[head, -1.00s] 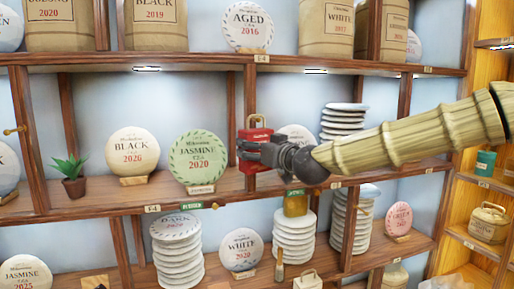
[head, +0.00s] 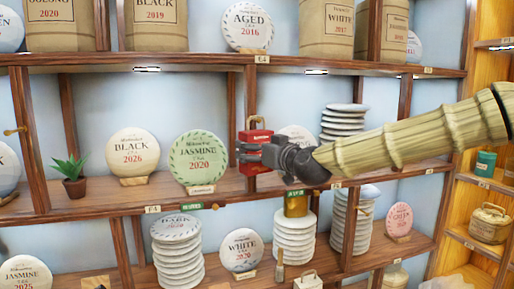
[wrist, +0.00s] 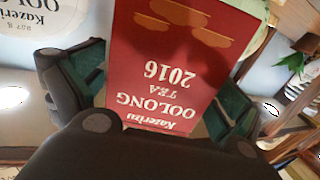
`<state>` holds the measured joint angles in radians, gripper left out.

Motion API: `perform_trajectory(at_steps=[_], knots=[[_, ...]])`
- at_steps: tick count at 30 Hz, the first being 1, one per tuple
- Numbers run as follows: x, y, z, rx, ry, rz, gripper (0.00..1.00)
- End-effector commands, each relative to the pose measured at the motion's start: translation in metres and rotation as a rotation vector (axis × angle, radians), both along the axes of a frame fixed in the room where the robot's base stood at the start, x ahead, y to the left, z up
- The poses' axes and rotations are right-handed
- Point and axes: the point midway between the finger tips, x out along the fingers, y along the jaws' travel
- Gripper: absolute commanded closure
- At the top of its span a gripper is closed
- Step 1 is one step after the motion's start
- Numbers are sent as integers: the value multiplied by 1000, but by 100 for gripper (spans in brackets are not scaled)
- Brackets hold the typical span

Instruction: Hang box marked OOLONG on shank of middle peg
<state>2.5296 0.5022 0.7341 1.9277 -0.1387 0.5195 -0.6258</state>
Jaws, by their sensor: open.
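The red box marked OOLONG (head: 254,137), with a tan handle on top, is upright in front of the middle upright of the shelf. In the wrist view the box (wrist: 165,72) shows its 2016 label upside down. My gripper (head: 250,152) is open around the box, one green-padded finger on each side; it also shows in the wrist view (wrist: 155,95). A brass peg (head: 14,130) stands out from the left upright. The middle peg is not clearly seen behind the box and handle, so I cannot tell whether the handle rests on it.
A green Jasmine cake (head: 199,158) stands on the shelf just left of my gripper. A white cake (head: 298,136) is partly hidden behind my wrist. A plate stack (head: 343,120) stands to the right. A potted plant (head: 72,177) is farther left.

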Motion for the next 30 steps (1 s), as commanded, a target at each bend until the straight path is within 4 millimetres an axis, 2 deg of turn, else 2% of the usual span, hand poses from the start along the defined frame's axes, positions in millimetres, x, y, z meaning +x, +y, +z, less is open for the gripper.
perform_trajectory(at_steps=[19, 27, 30], knots=[[-81, -53, 1, 1, 0, 0, 0], [-96, -64, 0, 1, 1, -1, 0], [-96, -64, -14, -2, 21, -2, 0]])
